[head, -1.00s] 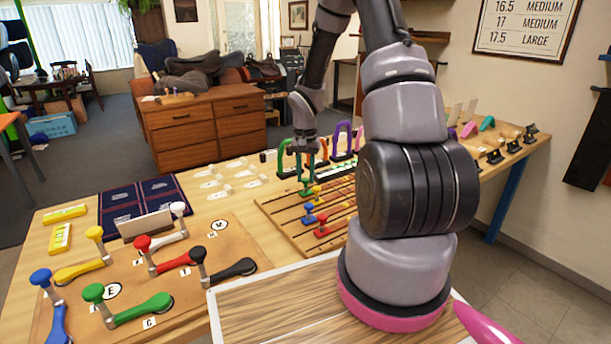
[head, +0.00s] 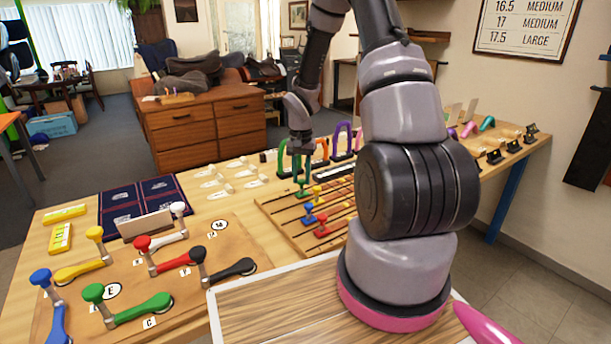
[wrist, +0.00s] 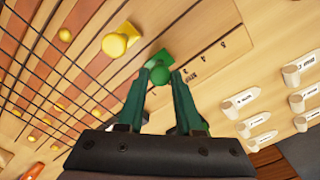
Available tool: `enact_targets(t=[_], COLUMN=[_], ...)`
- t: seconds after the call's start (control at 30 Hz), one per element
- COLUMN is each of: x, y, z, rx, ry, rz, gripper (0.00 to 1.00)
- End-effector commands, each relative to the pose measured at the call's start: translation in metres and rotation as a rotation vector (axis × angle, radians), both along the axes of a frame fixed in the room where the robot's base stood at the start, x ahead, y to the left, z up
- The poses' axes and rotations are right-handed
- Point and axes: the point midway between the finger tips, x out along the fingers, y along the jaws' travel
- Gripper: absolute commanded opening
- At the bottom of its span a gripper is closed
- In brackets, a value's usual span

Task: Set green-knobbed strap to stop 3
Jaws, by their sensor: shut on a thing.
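The green-knobbed strap's knob (wrist: 160,74) shows in the wrist view between the two fingertips of my gripper (wrist: 161,78), on a green slider at the numbered end of the slotted board (wrist: 205,62). My gripper is shut on the green knob. In the head view my gripper (head: 302,178) reaches down to the board's far left part, and the green slider (head: 302,193) shows just under it. Some stop numbers are printed beside the slider in the wrist view. Which stop it stands at I cannot tell.
A yellow knob (wrist: 115,45) stands close beside the green one. Blue (head: 308,218) and red (head: 322,230) sliders sit nearer on the board. Coloured arches (head: 341,140) stand behind it. White-topped pegs (wrist: 238,103) lie off the board's numbered end.

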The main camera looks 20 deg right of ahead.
Motion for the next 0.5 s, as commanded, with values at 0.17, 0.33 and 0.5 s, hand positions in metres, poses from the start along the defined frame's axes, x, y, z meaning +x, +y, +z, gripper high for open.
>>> enact_targets(t=[0.17,0.33,0.5], x=[-0.003,-0.003,-0.004], y=[0.02,0.02,0.02], z=[0.0,0.0,0.0], rx=[0.002,0.002,0.002], ry=[-0.001,-0.001,-0.001], rz=[0.005,0.002,0.002], gripper=[0.0,0.0,0.53])
